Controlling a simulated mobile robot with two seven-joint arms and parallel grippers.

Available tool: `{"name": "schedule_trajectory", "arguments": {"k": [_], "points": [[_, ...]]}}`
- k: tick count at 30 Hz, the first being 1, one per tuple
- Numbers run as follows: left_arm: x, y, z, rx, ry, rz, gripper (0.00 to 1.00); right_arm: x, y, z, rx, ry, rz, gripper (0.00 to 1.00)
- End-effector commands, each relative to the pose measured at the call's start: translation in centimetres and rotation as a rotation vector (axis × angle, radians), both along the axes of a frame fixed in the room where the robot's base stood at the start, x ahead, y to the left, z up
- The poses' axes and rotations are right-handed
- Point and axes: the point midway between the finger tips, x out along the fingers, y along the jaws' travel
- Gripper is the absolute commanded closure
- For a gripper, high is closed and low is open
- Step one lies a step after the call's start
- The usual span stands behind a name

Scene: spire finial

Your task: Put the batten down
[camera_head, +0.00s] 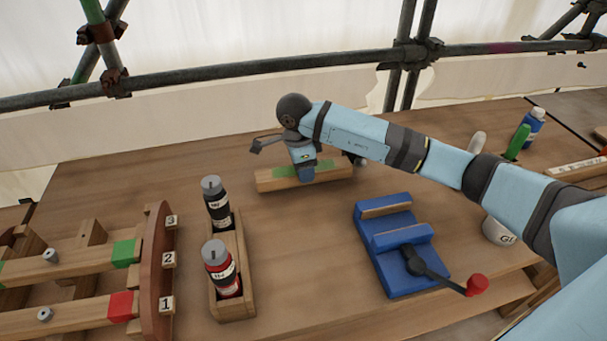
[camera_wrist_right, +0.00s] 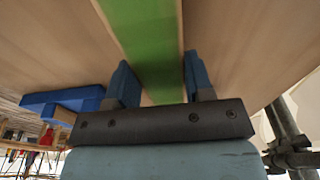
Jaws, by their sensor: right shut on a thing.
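The batten (camera_head: 268,180) is a pale wooden bar with a green patch on its upper face. In the head view it is at the far middle of the bench, roughly parallel to the back edge. My right gripper (camera_head: 305,175) comes down over its middle, shut on it. In the right wrist view the green-faced batten (camera_wrist_right: 150,35) runs between the two blue fingers (camera_wrist_right: 160,80). The batten is at or very near the bench top; I cannot tell whether it touches. My left gripper is not in view.
A blue clamp (camera_head: 395,245) with a red-knobbed lever is at front right. A wooden holder (camera_head: 236,307) with two bottles stands left of centre. A numbered rack (camera_head: 157,245) fills the left. A white cup (camera_head: 497,232) and a blue bottle (camera_head: 530,130) are at right. Scaffold pipes (camera_head: 230,72) run behind.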

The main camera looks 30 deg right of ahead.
Motion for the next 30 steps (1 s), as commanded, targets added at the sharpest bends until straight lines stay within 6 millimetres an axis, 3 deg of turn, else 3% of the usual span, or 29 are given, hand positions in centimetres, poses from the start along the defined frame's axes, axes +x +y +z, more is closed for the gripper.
{"name": "schedule_trajectory", "arguments": {"k": [4, 15, 16, 19, 30], "points": [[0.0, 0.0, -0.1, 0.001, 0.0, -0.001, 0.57, 0.0, 0.1, -2.3, 0.0, 0.002, -0.001, 0.81], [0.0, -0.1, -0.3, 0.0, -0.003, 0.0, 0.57, 0.0, 0.0, -2.8, 0.0, -0.001, -0.001, 0.81], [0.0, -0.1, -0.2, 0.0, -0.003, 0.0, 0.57, 0.0, 0.0, -2.7, 0.0, 0.0, -0.001, 0.48], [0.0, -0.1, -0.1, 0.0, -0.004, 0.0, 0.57, 0.0, 0.0, -2.7, 0.0, 0.0, -0.001, 0.27], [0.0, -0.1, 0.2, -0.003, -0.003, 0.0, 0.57, 0.0, 0.0, -1.9, 0.0, -0.001, 0.0, 0.27]]}}
